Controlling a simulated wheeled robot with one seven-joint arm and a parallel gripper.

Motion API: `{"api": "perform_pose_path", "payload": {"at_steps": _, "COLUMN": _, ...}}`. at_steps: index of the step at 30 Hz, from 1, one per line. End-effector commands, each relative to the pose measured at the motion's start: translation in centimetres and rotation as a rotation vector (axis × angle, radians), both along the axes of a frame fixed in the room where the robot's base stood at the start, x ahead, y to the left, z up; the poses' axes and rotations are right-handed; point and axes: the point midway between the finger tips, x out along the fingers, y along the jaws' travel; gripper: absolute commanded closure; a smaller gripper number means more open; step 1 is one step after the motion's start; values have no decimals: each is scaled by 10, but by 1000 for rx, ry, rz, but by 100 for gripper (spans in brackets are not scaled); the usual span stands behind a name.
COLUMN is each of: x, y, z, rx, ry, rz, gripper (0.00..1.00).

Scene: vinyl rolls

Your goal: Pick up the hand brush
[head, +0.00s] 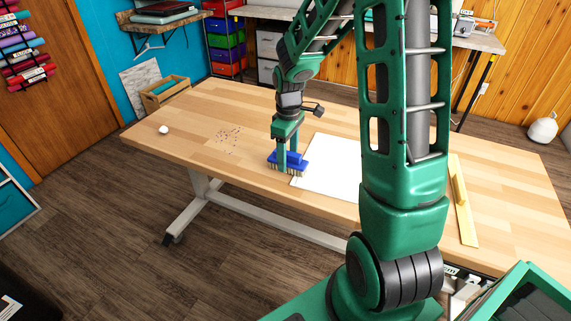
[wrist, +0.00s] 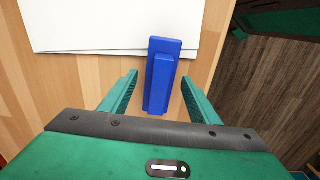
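The hand brush (head: 299,162) is blue with pale bristles below. It is on the wooden table near its front edge, at the left end of the white sheet. In the wrist view the brush (wrist: 161,80) shows from above as a long blue block with a raised handle. My gripper (head: 287,159) points down over it. In the wrist view my gripper (wrist: 160,77) is open, with one finger on each side of the brush. A gap shows between each finger and the handle. The lower parts of the fingertips are partly hidden by the brush in the head view.
The white sheet (head: 333,167) lies flat beside the brush. Dark scattered bits (head: 228,137) and a small white ball (head: 163,130) are on the table's left part. A yellow bar (head: 462,205) lies at the right. The table (head: 190,115) is otherwise mostly clear.

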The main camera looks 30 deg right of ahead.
Motion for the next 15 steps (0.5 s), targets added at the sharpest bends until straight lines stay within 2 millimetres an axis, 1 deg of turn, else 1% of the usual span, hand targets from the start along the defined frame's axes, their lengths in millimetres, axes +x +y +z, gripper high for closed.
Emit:
{"api": "perform_pose_path", "payload": {"at_steps": 1, "x": 0, "y": 0, "z": 0, "rx": 0, "ry": 0, "rz": 0, "gripper": 57}}
{"api": "perform_pose_path", "payload": {"at_steps": 2, "x": 0, "y": 0, "z": 0, "rx": 0, "ry": 0, "rz": 0, "gripper": 64}}
{"api": "perform_pose_path", "payload": {"at_steps": 3, "x": 0, "y": 0, "z": 0, "rx": 0, "ry": 0, "rz": 0, "gripper": 73}}
{"api": "perform_pose_path", "payload": {"at_steps": 5, "x": 0, "y": 0, "z": 0, "rx": 0, "ry": 0, "rz": 0, "gripper": 88}}
{"api": "perform_pose_path", "payload": {"at_steps": 6, "x": 0, "y": 0, "z": 0, "rx": 0, "ry": 0, "rz": 0, "gripper": 90}}
{"api": "perform_pose_path", "payload": {"at_steps": 15, "x": 0, "y": 0, "z": 2, "rx": 0, "ry": -1, "rz": 0, "gripper": 90}}
